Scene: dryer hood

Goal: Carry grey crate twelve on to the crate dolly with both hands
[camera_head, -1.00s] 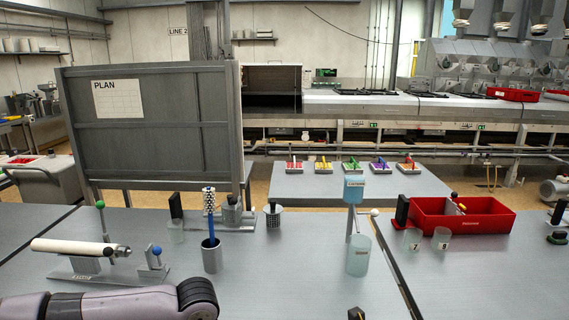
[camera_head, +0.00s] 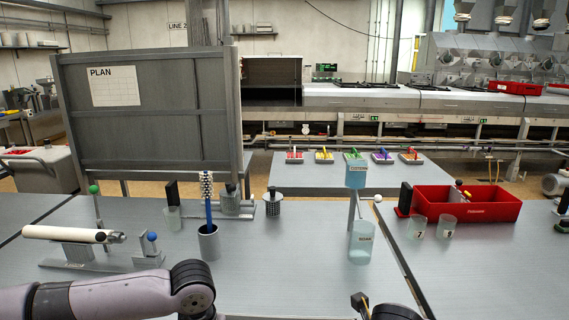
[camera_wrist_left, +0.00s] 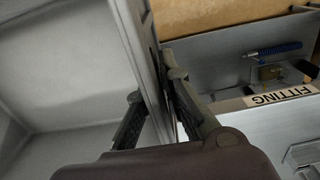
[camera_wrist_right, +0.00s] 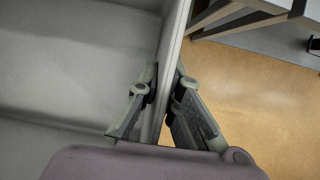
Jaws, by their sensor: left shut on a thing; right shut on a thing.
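A grey crate shows close up in both wrist views, its inside empty where visible. In the left wrist view the crate (camera_wrist_left: 70,70) fills the left half, and my left gripper (camera_wrist_left: 155,105) is shut on its wall, one finger inside and one outside. In the right wrist view the crate (camera_wrist_right: 75,60) is at the left, and my right gripper (camera_wrist_right: 160,95) is shut on its wall in the same way. The head view shows my arms at the bottom, but neither the crate nor the grippers. The crate dolly and the crate's number are not in view.
Brown floor (camera_wrist_right: 260,95) and a table frame (camera_wrist_right: 240,20) show beyond my right gripper. The bench ahead holds a pot with a brush (camera_head: 208,243), beakers and a red bin (camera_head: 465,205).

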